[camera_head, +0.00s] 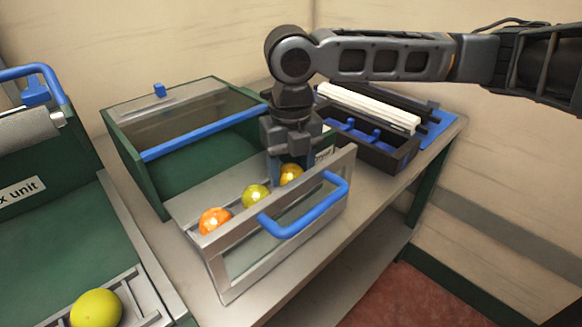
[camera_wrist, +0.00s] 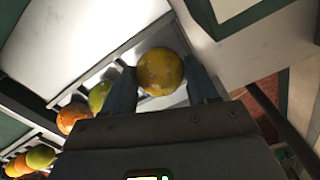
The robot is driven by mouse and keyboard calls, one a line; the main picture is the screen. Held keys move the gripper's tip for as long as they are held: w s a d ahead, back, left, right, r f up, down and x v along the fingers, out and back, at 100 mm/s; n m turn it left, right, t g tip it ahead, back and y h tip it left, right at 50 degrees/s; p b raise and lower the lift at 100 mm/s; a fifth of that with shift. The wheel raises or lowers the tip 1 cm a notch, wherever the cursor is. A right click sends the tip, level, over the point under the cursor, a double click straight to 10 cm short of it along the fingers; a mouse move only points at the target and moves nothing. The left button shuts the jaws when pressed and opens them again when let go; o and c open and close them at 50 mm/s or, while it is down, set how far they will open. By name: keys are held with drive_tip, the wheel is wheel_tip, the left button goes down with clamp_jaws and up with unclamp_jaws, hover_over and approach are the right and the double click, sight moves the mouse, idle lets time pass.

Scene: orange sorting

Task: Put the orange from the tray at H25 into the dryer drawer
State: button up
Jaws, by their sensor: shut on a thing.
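The dryer drawer (camera_head: 225,262) is pulled out from the green dryer box (camera_head: 150,185), with its blue handle (camera_head: 312,212) facing the front. My gripper (camera_head: 290,168) points down into the right end of the drawer. It is shut on a yellow-orange fruit (camera_head: 291,175), which shows between the fingers in the wrist view (camera_wrist: 161,72). To its left in the drawer are a yellow-green fruit (camera_head: 256,196) and an orange one (camera_head: 215,221). Whether the held fruit touches the drawer floor is hidden. No H25 label is readable.
A green unit at the left has a rack holding a yellow-green fruit (camera_head: 96,308) and a grey roller (camera_head: 28,133). A dark bin with blue parts and white bars (camera_head: 368,107) stands behind right of the drawer. The table (camera_head: 425,155) is bare at its right edge.

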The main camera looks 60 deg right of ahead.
sight(291, 166)
drive_tip(key=shift+f, duration=0.15)
drive_tip(key=o, duration=1.1)
wheel_tip(291, 166, up, 12)
drive_tip(key=p, duration=0.1)
drive_tip(key=shift+r, duration=0.2)
